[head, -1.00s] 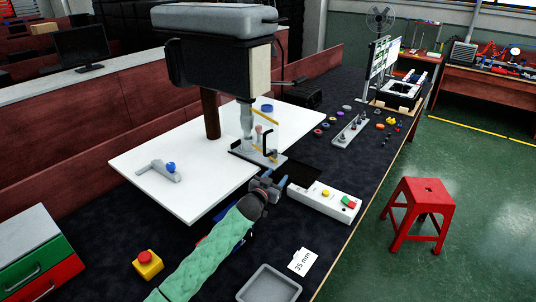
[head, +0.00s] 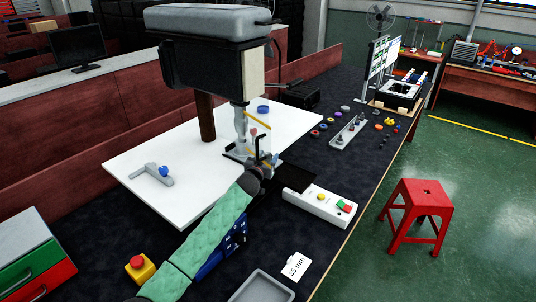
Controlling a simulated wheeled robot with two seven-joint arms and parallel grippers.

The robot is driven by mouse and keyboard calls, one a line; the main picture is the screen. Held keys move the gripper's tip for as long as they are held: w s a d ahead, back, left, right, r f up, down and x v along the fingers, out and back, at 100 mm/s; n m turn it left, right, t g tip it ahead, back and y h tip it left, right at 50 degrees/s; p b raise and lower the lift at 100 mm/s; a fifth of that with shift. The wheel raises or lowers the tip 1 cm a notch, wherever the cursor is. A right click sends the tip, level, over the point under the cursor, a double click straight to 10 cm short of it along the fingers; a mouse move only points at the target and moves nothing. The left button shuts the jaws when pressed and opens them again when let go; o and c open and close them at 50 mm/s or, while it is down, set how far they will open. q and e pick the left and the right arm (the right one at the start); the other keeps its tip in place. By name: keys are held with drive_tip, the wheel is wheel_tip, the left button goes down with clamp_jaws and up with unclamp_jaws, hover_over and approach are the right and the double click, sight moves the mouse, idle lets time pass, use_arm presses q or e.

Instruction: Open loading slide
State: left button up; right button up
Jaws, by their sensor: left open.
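The drill press (head: 208,62) stands on a white board (head: 140,158). A clear guard panel with yellow edge strips (head: 257,122) stands at its spindle, above a small grey base. A black upright handle (head: 257,142) is at the front of this panel; I take it to be the loading slide's handle. My left arm, in a green sleeve, comes up from the bottom. My left gripper (head: 266,162) is open right at the lower part of the handle. Its fingers overlap the handle and base, so I cannot tell whether they touch. My right gripper is not in view.
A white control box (head: 320,206) with yellow, green and red buttons lies right of the gripper. A red emergency button on a yellow box (head: 140,267), a grey tray (head: 262,287) and a "35 mm" card (head: 295,266) are in front. Small coloured parts lie farther back.

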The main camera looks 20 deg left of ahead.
use_arm(q)
drive_tip(key=shift+w, duration=0.3)
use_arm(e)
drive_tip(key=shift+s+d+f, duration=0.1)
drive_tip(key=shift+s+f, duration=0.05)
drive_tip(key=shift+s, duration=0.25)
use_arm(q)
drive_tip(key=shift+c, duration=0.4)
